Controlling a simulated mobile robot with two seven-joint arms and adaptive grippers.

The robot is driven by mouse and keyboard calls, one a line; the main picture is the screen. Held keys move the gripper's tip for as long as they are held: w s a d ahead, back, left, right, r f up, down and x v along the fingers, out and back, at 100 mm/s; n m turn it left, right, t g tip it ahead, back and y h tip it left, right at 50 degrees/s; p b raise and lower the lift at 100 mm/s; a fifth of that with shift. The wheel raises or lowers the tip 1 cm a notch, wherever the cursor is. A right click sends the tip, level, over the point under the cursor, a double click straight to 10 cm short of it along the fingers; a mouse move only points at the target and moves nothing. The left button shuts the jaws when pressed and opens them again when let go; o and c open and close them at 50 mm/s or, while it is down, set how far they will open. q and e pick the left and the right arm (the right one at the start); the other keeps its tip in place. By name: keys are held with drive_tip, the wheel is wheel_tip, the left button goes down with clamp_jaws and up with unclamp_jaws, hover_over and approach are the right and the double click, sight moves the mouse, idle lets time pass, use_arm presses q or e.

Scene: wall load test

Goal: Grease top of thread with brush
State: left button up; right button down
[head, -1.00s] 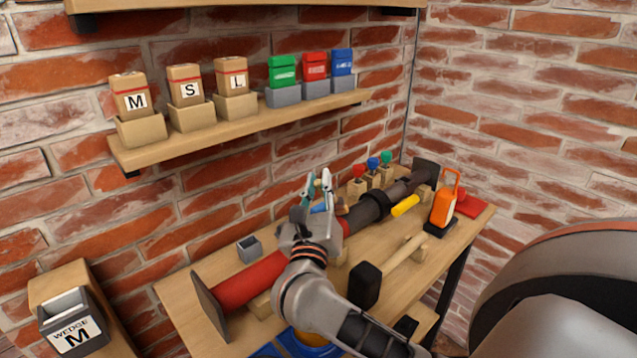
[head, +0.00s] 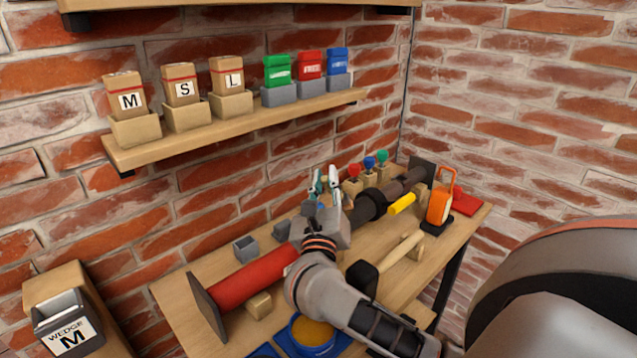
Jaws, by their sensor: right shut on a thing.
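My right gripper (head: 325,186) is over the back middle of the bench, fingers pointing up and away. A small blue piece, apparently part of the brush (head: 319,207), shows between its fingers; the rest of the brush is hidden. A long assembly lies along the bench: a red tube (head: 255,278) at the left, then a dark shaft (head: 396,190) with a black collar. My gripper and wrist cover its middle, so thread detail cannot be told. A blue tub of orange-yellow grease (head: 312,331) stands at the front, partly behind my right arm. My left gripper is not in view.
On the wooden bench (head: 180,298) are a mallet (head: 402,250), a yellow piece (head: 401,204), an orange tool (head: 440,197) and a small grey box (head: 246,248). Knobs in red, blue and green stand behind the shaft. A wall shelf (head: 240,128) with boxes hangs above.

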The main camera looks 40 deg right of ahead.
drive_tip(key=shift+w+d+p, duration=0.15)
drive_tip(key=shift+w+d, duration=0.05)
drive_tip(key=shift+d, duration=1.75)
drive_tip(key=shift+w+d+p, duration=0.15)
drive_tip(key=shift+d, duration=1.8)
drive_tip(key=shift+s+a+p, duration=0.15)
drive_tip(key=shift+a+p, duration=0.25)
drive_tip(key=shift+a, duration=1)
drive_tip(key=shift+s+a+p, duration=0.1)
drive_tip(key=shift+a+p, duration=0.3)
drive_tip(key=shift+a, duration=0.95)
drive_tip(key=a, duration=0.5)
drive_tip(key=shift+s+a+p, duration=0.2)
drive_tip(key=shift+p, duration=0.1)
drive_tip(key=shift+r, duration=0.1)
